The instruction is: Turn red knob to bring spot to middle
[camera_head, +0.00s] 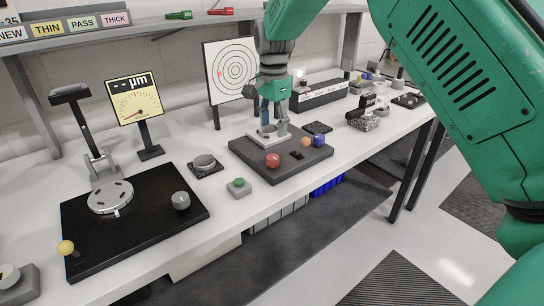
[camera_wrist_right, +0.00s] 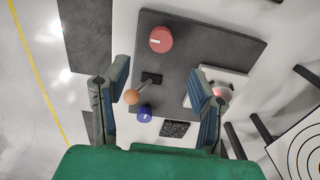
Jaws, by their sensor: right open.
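The red knob (camera_head: 272,160) stands at the near edge of the dark fixture plate (camera_head: 300,163). It also shows in the right wrist view (camera_wrist_right: 161,39), beyond my fingertips. The target board (camera_head: 232,52) stands behind, with a small red spot (camera_head: 220,73) left of its middle rings. My right gripper (camera_head: 273,130) is open above the plate, by the white square base (camera_head: 259,138). In the right wrist view (camera_wrist_right: 160,74) its fingers are spread and empty, apart from the red knob. My left gripper is out of view.
A blue knob (camera_head: 319,141) and an orange ball lever (camera_head: 305,141) share the plate. A black plate (camera_head: 130,220) with a grey disc and knob lies further left. The bench front edge is close.

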